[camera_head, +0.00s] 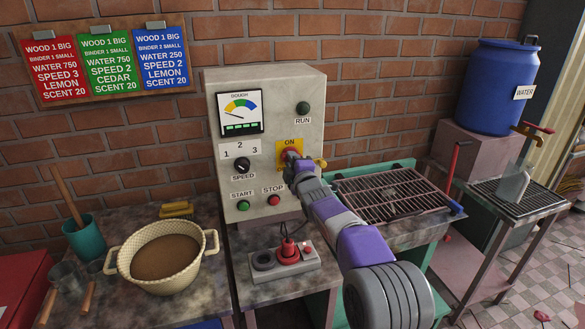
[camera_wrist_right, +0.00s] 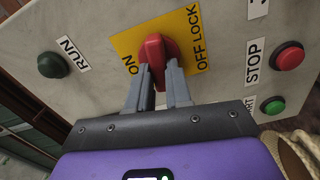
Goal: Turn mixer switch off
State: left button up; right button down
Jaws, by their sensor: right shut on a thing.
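The red mixer switch (camera_wrist_right: 153,47) sits on a yellow plate (camera_wrist_right: 190,25) marked ON and OFF LOCK. It also shows in the head view (camera_head: 290,154), on the front of the grey control box (camera_head: 270,100). My right gripper (camera_wrist_right: 160,75) is shut on the switch, with one finger on each side of it. In the head view my right gripper (camera_head: 294,162) reaches in from the lower right and covers the lower part of the plate. I cannot tell the switch's exact setting. My left gripper is not in view.
The box carries a gauge (camera_head: 240,112), a speed knob (camera_head: 242,165), a green start button (camera_head: 243,205), a red stop button (camera_head: 274,200) and a dark green run lamp (camera_head: 303,108). A bowl (camera_head: 160,285) stands left, a wire rack (camera_head: 390,195) right.

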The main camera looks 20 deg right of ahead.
jog(key=shift+f+n+b, duration=0.1)
jog(key=shift+n+b, duration=0.55)
jog(key=shift+n, duration=0.35)
jog(key=c, duration=1)
grip_release()
jog(key=shift+c, duration=0.2)
jog(key=s, duration=0.7)
jog(key=shift+s+d+b, duration=0.15)
jog(key=shift+s+b, duration=0.15)
jog(key=shift+b, duration=0.1)
